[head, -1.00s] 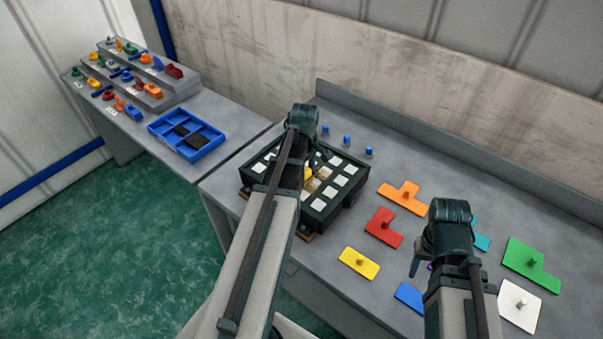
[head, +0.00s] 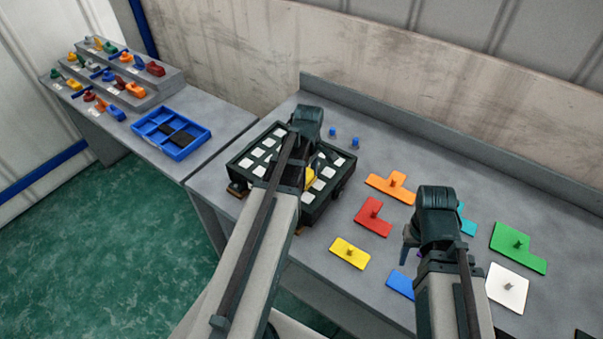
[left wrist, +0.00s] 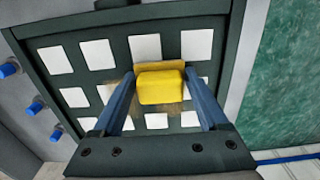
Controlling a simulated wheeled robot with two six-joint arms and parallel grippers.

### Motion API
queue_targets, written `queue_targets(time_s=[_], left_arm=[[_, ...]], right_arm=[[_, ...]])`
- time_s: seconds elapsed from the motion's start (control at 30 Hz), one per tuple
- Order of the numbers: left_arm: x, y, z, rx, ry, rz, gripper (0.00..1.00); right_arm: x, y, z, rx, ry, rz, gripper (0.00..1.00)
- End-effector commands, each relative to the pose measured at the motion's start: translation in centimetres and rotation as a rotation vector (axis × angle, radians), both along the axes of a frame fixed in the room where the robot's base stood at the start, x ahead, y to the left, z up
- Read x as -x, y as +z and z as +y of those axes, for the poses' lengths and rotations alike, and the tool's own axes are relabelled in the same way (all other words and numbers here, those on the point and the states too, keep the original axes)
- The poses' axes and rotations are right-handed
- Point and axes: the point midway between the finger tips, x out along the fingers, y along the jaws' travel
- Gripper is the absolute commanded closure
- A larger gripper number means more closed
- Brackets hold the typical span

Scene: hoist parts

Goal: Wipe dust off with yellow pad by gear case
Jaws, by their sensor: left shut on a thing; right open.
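The gear case (head: 248,153) is a dark box with white squares on its top, on the grey table. In the left wrist view its dark top (left wrist: 117,48) fills most of the picture. My left gripper (left wrist: 160,92) is shut on the yellow pad (left wrist: 160,88), holding it over the case top. Brown dust (left wrist: 122,112) shows on the panel around the pad. I cannot tell whether the pad touches the surface. In the head view the pad (head: 309,177) is partly hidden by my left arm. My right gripper (head: 408,253) is open and empty above the table.
Flat coloured pieces with knobs lie to the right: yellow (head: 350,253), red (head: 372,217), orange (head: 391,187), green (head: 518,247) and white (head: 507,287). Blue pegs (head: 332,132) stand behind the case. A blue tray (head: 171,132) and stepped shelves of small parts are at the left.

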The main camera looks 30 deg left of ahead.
Motion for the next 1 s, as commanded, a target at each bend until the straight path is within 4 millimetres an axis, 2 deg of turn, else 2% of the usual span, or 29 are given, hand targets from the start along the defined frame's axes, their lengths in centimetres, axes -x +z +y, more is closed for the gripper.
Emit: queue_targets(time_s=[0.43, 1.0], left_arm=[[0.1, 0.3, -0.4, 0.001, 0.000, 0.000, 0.76], [0.0, 5.7, -0.3, 0.000, 0.000, 0.000, 0.76]], right_arm=[[0.0, 0.3, 0.0, 0.000, 0.000, 0.000, 0.50], [0.0, 5.7, 0.0, 0.000, 0.000, 0.000, 0.50]])
